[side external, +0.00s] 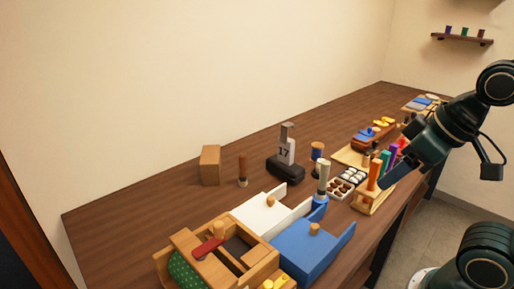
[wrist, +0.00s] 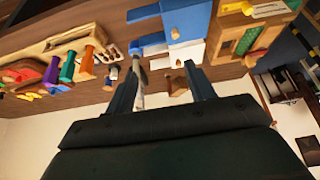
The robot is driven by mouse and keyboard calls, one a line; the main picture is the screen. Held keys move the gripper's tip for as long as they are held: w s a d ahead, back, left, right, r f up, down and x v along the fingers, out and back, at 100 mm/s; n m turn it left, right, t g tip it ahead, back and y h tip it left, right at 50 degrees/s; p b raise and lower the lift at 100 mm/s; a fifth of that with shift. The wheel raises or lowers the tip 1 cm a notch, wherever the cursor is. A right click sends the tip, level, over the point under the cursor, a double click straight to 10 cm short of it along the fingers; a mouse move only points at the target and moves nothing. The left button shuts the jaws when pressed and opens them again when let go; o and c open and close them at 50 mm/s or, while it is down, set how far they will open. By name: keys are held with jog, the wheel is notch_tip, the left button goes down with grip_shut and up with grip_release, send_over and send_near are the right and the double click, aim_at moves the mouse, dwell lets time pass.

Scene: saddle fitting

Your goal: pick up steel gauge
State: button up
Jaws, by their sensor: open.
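A grey upright piece marked 17 (side external: 287,150), which looks like the steel gauge, stands in a black base (side external: 286,168) on the table in the side view.
A wooden block (side external: 210,165) and a brown peg (side external: 242,171) stand left of the grey piece. A silver-topped cylinder (side external: 323,180) stands in front. White (side external: 262,214) and blue (side external: 308,246) trays and a wooden box (side external: 183,246) are nearer. Coloured pegs (side external: 383,168) stand right. The table's back left is clear.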

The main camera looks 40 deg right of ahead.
jog(key=w+d+r+n+g, duration=0.1)
jog(key=w+d+r+n, duration=0.2)
jog(key=w, duration=0.6)
jog(key=n+g, duration=0.5)
jog(key=n, duration=0.5)
send_over(322, 161)
notch_tip(322, 161, down, 13)
jog(key=shift+w+d+f, duration=0.1)
jog(key=shift+w+f, duration=0.05)
jog(key=shift+f, duration=2.05)
jog(key=shift+w+f, duration=0.1)
jog(key=shift+f, duration=2.1)
jog(key=shift+s+f, duration=0.15)
jog(key=shift+f, duration=2.45)
